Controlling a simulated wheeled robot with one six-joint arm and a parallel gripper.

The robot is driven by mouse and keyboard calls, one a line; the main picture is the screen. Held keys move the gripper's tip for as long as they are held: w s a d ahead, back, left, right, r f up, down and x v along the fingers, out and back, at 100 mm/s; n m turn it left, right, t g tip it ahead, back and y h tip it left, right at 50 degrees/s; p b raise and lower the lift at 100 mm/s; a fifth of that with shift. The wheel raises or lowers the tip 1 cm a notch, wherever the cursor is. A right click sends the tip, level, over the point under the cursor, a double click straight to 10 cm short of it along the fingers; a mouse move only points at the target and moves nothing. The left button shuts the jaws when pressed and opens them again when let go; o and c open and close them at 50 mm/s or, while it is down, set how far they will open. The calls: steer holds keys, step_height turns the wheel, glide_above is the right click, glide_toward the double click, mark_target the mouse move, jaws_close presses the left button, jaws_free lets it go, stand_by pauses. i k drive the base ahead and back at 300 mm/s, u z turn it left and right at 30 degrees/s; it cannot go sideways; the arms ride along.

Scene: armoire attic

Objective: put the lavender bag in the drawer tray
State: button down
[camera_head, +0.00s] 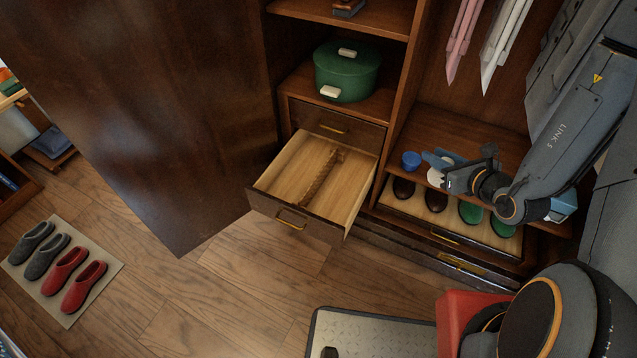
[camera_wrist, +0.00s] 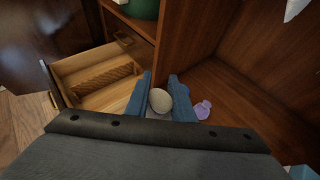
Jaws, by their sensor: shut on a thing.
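My gripper (camera_head: 436,170) is shut on a pale, rounded thing (camera_wrist: 160,101), which also shows as a whitish disc in the head view (camera_head: 435,178). It is over the front of the right-hand shelf. A small purple-blue, pouch-like thing (camera_wrist: 203,109) rests on that shelf beside my gripper; it looks bluer in the head view (camera_head: 411,161). The frames do not make clear which of these is the lavender bag. The open drawer (camera_head: 278,181) lies to the left of my gripper. A brown, ridged divider (camera_head: 323,178) splits its bare, pale wooden tray floor.
A wooden upright (camera_head: 398,113) stands between the drawer column and the shelf. Below the shelf, a pull-out (camera_head: 455,222) holds several dark and green shoes. A green round box (camera_head: 347,75) stands above the drawers. The open armoire door (camera_head: 150,110) is left of the drawer.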

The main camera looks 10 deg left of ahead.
mark_target(292, 188)
steer(key=z, duration=0.05)
steer(key=k, duration=1.15)
steer(key=u, duration=0.5)
steer(key=i, duration=0.4)
steer(key=u, duration=0.8)
steer(key=i, duration=0.9)
steer(key=z, duration=0.1)
